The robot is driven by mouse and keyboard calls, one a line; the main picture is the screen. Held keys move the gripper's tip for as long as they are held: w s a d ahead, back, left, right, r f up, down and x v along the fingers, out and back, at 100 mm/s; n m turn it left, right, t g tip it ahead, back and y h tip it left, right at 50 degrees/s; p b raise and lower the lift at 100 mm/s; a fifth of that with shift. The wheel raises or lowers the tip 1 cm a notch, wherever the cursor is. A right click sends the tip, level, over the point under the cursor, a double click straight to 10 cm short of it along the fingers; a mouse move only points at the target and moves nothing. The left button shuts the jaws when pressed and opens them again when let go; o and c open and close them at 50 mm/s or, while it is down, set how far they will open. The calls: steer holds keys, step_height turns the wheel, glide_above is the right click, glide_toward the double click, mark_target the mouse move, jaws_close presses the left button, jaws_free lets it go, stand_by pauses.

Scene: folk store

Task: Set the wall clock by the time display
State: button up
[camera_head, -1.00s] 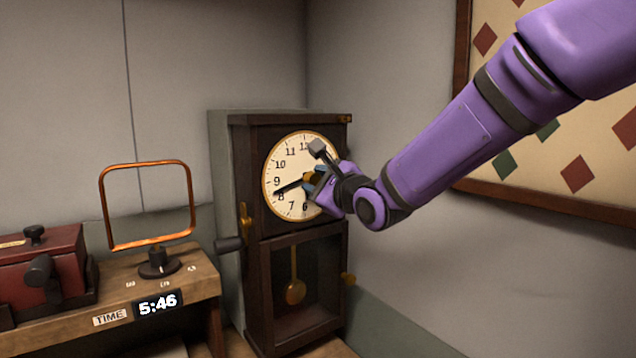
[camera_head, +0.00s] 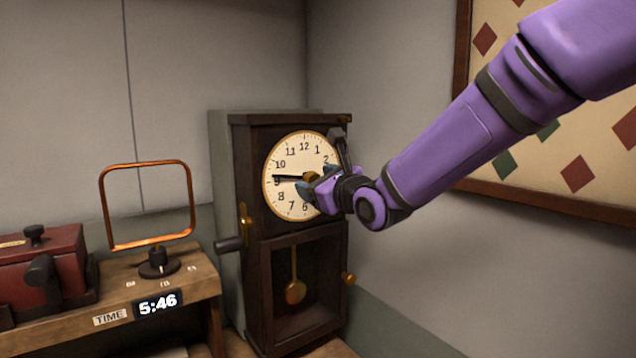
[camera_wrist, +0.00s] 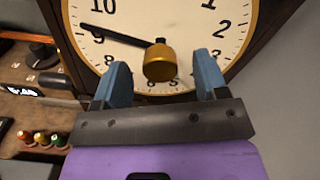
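The wall clock (camera_head: 245,170) is a dark wooden case with a round cream face (camera_head: 290,150). Its long black hand (camera_head: 291,177) points left at about the 9; it also shows in the wrist view (camera_wrist: 115,36). The short hand is mostly hidden behind the knob and my gripper. A brass knob (camera_wrist: 158,62) stands out from the face centre. My gripper (camera_wrist: 163,78) is open, with its two blue fingers on either side of the knob and visible gaps to it. The time display (camera_head: 157,305) reads 5:46.
A bench at left holds a copper frame on a black knob base (camera_head: 158,264) and a red box (camera_head: 45,262). A brass latch and a dark handle (camera_head: 229,244) stick out at the clock's left. A pendulum (camera_head: 295,291) hangs below.

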stand_by(0.4)
steer(key=v, duration=0.8)
stand_by(0.5)
steer(key=shift+d, duration=0.1)
